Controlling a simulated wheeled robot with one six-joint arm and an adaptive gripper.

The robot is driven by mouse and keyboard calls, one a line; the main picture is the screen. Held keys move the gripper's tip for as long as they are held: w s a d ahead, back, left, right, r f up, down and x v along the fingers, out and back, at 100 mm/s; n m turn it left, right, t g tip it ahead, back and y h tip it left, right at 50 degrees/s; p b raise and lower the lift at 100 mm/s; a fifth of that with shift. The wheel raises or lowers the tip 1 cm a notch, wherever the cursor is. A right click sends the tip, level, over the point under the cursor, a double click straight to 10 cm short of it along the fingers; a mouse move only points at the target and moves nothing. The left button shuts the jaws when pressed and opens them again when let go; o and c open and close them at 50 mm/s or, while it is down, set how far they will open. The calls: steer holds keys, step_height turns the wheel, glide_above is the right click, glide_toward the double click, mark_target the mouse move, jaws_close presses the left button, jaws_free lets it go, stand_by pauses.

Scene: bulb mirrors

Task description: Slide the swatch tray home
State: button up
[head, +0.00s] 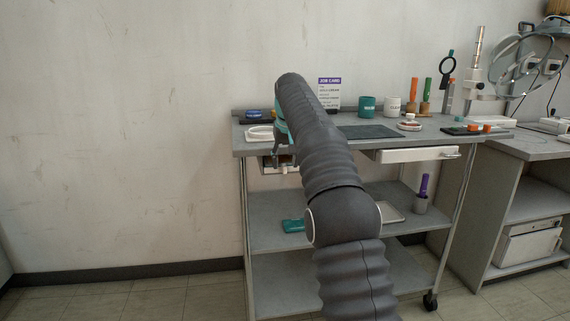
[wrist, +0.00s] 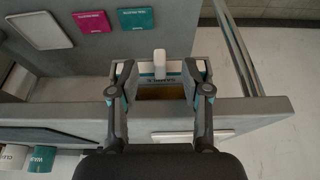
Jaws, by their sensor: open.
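The swatch tray (wrist: 160,93) is a small drawer with a brown inside, a pale front with a partly hidden label, and a white handle (wrist: 160,63). It sticks out from under the bench top's front edge. In the head view the tray (head: 267,163) shows at the left end of the bench, partly behind my arm. My gripper (wrist: 160,76) is open, with one finger on each side of the tray's front. Nothing is held between the fingers, and I cannot tell whether they touch the tray. In the head view my gripper (head: 284,155) is partly hidden.
A second drawer (head: 415,154) is at the bench's right. A white dish (head: 259,133), a job card (head: 329,92) and cups (head: 367,106) stand on the bench top. The shelf below holds a magenta swatch (wrist: 92,22) and a teal swatch (wrist: 135,19). Floor at left is clear.

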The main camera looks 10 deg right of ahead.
steer(key=shift+v, duration=2)
steer(key=shift+r, duration=0.1)
steer(key=v, duration=0.3)
steer(key=shift+s, duration=0.15)
steer(key=shift+s, duration=0.15)
